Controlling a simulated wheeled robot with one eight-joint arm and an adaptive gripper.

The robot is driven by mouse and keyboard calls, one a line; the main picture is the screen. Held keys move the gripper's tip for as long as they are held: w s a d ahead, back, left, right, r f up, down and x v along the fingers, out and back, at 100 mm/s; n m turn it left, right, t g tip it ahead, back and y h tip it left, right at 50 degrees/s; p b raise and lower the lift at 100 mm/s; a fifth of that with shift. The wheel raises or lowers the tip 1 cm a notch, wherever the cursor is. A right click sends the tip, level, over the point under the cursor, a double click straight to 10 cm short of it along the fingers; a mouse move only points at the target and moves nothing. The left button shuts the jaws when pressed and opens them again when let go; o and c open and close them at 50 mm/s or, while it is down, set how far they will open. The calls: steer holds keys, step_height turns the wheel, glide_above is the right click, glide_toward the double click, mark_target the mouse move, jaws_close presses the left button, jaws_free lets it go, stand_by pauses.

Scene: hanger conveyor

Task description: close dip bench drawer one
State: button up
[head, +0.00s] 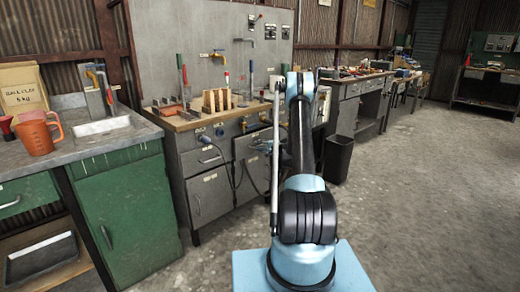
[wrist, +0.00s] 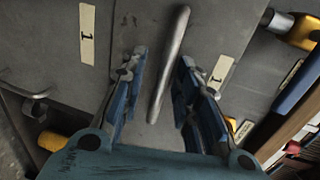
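The grey bench (head: 230,112) with drawers and doors stands in the middle of the head view, beyond my arm. In the wrist view a grey front (wrist: 150,35) with a long metal bar handle (wrist: 168,65) fills the middle. Cream tags marked 1 (wrist: 87,33) lie on either side of the handle. My gripper (wrist: 162,62) is open, with one blue finger on each side of the handle. I cannot tell whether the fingers touch it. How far the drawer stands out is unclear.
Yellow fittings (wrist: 303,32) and a hook-like handle (wrist: 36,104) are near my gripper. A green cabinet (head: 130,210) with an orange jug (head: 37,135) is at left. A black bin (head: 337,158) stands right of my arm. The right floor is clear.

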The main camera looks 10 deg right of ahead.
jaws_close()
steer(key=shift+w+a, duration=0.1)
steer(key=x, duration=0.4)
steer(key=shift+r, duration=0.35)
jaws_free()
steer(key=v, duration=1.2)
